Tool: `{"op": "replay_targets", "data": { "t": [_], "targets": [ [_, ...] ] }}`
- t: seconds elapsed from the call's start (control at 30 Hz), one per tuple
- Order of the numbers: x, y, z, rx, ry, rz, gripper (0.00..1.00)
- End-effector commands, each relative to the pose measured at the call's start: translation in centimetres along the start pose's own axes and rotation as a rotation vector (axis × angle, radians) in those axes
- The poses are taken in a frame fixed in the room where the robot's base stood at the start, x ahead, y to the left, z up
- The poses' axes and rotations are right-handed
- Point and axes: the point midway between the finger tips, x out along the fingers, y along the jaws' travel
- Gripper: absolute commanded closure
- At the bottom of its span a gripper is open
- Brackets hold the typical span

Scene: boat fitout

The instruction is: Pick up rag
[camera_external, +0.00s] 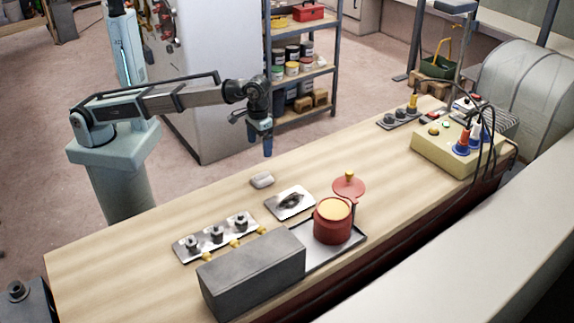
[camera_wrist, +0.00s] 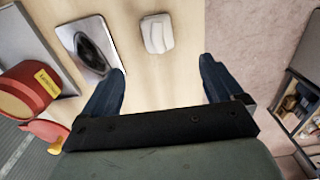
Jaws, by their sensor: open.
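The rag is apart from both fingers.
A metal plate with a dark oval piece (camera_external: 291,202) lies close to the rag. A red pot (camera_external: 333,222), its lid (camera_external: 349,187), a grey box (camera_external: 251,273) and a plate with several knobs (camera_external: 218,236) stand nearby. A yellow control box (camera_external: 445,150) is far right. Mid-bench is clear.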

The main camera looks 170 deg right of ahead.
Motion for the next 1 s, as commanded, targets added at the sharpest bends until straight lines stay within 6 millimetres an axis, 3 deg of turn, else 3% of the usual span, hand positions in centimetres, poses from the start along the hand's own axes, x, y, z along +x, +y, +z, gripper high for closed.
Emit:
{"op": "replay_targets", "data": {
  "t": [0.5,1.0],
  "targets": [
    [7.3,-0.1,-0.2,-0.004,0.002,-0.002,0.06],
    [10.3,0.2,-0.4,-0.004,0.001,-0.002,0.06]
  ]
}}
